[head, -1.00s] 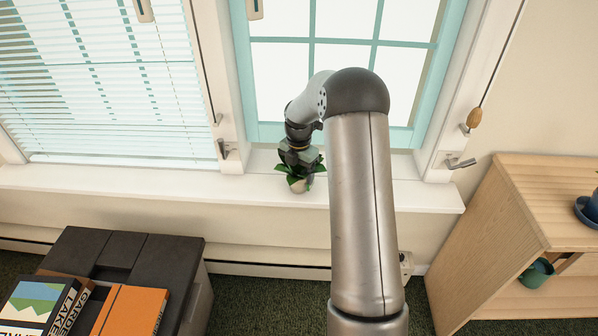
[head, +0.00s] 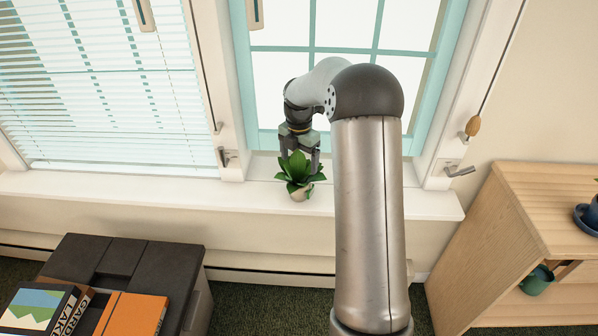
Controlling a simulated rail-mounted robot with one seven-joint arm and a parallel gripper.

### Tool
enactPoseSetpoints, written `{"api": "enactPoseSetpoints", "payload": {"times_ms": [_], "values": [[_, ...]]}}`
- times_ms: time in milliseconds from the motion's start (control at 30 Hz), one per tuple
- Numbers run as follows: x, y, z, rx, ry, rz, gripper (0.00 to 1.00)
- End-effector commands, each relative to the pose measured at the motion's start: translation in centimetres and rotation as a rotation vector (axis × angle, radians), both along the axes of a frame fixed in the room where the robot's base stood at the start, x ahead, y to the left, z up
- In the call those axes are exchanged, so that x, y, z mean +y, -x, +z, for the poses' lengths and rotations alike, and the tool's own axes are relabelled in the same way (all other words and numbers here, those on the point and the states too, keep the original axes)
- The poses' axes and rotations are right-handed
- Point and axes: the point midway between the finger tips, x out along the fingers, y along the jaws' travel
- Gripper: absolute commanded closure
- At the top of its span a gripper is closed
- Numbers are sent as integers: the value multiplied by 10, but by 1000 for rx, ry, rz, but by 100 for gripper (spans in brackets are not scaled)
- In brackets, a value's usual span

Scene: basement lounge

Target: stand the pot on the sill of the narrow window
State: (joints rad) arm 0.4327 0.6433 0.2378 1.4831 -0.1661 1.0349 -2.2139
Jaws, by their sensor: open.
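The leaves hide part of the fingertips and the pot's rim. My arm covers the right part of this window and sill.
A wider window with white blinds (head: 95,85) is on the left, above the same long sill. Window handles (head: 226,157) stick out beside the frame. A dark box with books (head: 130,314) is at lower left. A wooden shelf (head: 480,225) with pots stands at right.

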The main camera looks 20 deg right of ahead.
Motion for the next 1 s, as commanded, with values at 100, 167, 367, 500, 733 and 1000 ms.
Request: {"api": "enactPoseSetpoints", "payload": {"times_ms": [100,167,367,500,733,1000], "values": [[0,0,21,-1,0,0,13],[0,0,28,-1,0,-1,13],[0,0,38,1,0,-2,13],[15,13,48,2,10,-85,13],[81,108,81,-7,53,-683,13],[136,261,79,-30,36,-1571,13]]}}
